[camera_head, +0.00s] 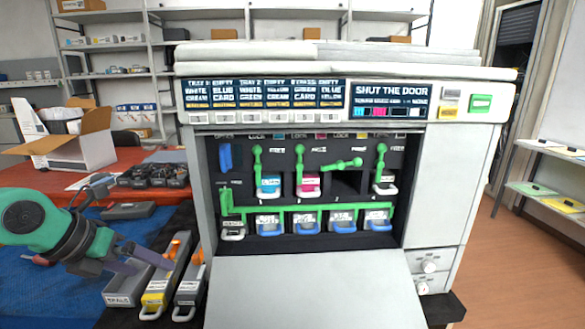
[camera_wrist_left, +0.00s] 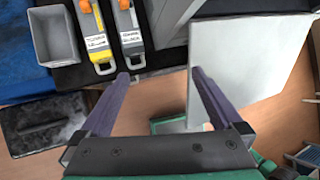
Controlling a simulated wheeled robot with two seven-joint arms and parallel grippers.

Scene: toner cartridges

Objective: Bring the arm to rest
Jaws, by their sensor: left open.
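My left arm comes in from the left, and its left gripper (camera_head: 138,262) is open and empty. It hangs over the front of the table, left of the printer (camera_head: 435,185). In the left wrist view the two purple fingers of the gripper (camera_wrist_left: 160,75) stand wide apart with nothing between them. Beyond them lie a cartridge with a yellow label (camera_head: 155,286) and a dark cartridge (camera_head: 188,285), apart from the fingers. The printer's front door (camera_head: 315,290) is folded down. My right gripper is not in view.
Inside the printer are a cyan cartridge (camera_head: 269,184), a magenta one (camera_head: 308,184) and a black one (camera_head: 385,182); the third bay (camera_head: 345,184) looks empty, its green lever horizontal. A grey bin (camera_head: 122,287) stands beside the loose cartridges. An open cardboard box (camera_head: 85,150) stands behind.

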